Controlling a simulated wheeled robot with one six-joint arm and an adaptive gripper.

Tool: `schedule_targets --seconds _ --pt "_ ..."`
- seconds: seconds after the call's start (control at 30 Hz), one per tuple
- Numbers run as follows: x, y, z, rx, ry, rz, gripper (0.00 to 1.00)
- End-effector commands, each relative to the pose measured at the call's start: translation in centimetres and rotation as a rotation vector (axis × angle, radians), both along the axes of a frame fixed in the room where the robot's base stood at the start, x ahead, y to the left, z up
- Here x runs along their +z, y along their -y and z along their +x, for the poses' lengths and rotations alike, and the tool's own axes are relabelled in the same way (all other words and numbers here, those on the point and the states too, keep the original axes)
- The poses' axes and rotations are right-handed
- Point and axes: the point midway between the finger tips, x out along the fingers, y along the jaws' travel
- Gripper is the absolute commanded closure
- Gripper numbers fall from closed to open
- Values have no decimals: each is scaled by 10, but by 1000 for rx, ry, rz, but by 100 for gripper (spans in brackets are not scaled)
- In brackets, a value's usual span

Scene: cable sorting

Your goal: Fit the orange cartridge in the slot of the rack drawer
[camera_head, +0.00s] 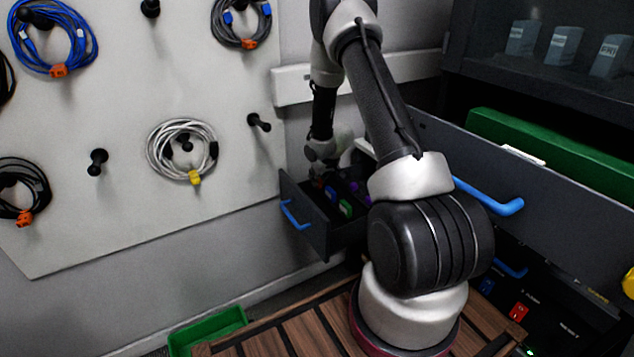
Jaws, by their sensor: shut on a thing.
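The open rack drawer (303,222), dark grey with a blue handle, juts out left of my arm. Small blue (330,192), green (345,208) and purple (354,187) pieces sit inside it. My gripper (321,177) points down at the drawer's far left part, small in view and partly dark. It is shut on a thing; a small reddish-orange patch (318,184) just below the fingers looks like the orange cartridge. The slot is hidden, and I cannot tell whether the cartridge is in it or above it.
A pegboard (110,200) with coiled cables fills the left. A green bin (207,330) lies below, beside wooden slats (275,340).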

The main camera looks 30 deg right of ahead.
Motion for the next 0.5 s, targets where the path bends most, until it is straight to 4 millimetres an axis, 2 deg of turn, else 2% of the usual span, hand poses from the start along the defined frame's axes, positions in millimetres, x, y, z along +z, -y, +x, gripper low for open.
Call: schedule_targets --seconds 0.17,0.5 --pt "13 0 1 0 2 -1 100" --pt "82 0 0 1 2 -2 100"
